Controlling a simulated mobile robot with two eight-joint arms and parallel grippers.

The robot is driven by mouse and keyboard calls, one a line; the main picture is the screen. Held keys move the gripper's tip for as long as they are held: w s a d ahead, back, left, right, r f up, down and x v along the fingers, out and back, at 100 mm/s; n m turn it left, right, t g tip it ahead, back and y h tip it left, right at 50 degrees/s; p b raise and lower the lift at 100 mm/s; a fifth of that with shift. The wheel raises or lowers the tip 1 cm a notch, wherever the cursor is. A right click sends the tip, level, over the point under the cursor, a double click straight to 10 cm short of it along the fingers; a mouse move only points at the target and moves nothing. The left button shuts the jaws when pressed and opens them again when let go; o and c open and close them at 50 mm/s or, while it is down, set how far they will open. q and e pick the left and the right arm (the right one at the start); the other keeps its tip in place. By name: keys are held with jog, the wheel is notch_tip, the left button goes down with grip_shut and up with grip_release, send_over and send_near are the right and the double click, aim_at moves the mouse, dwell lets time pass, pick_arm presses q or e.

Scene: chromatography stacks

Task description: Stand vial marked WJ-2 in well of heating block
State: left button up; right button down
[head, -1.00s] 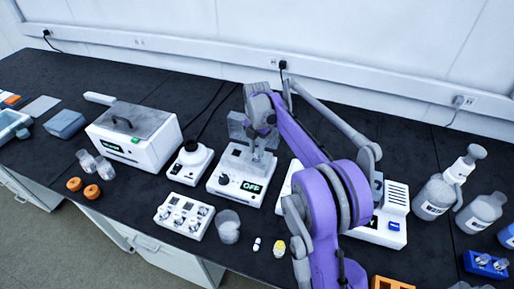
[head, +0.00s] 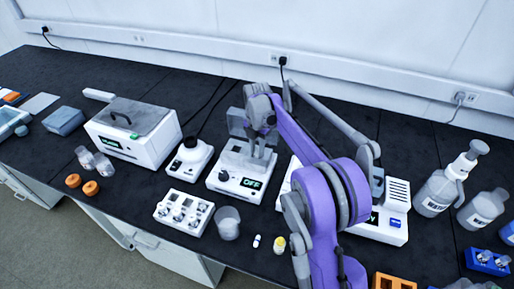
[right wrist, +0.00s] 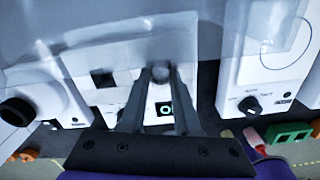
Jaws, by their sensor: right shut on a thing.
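The heating block (head: 236,180) is a white unit with a knob and a green OFF display, near the middle of the bench. A clear upright panel stands at its back. My right gripper (head: 260,151) is over its top, pointing down. In the right wrist view, my right gripper (right wrist: 166,102) is shut on a small vial (right wrist: 160,74), whose end shows between the fingertips. Its marking cannot be read. A dark square opening shows in the block's top (right wrist: 125,92) left of the fingers. Whether the vial is inside a well cannot be told. My left gripper is out of view.
A white rack (head: 164,211) with several vials stands in front left of the block, beside a clear beaker (head: 227,223). A small white device (head: 190,158) and a lidded bath (head: 133,145) stand left. A white instrument (head: 396,229) stands right, partly behind my arm.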

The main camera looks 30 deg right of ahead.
jog(key=shift+c, duration=0.8)
grip_release()
jog(key=shift+r+p, duration=2.2)
jog(key=shift+r, duration=1.35)
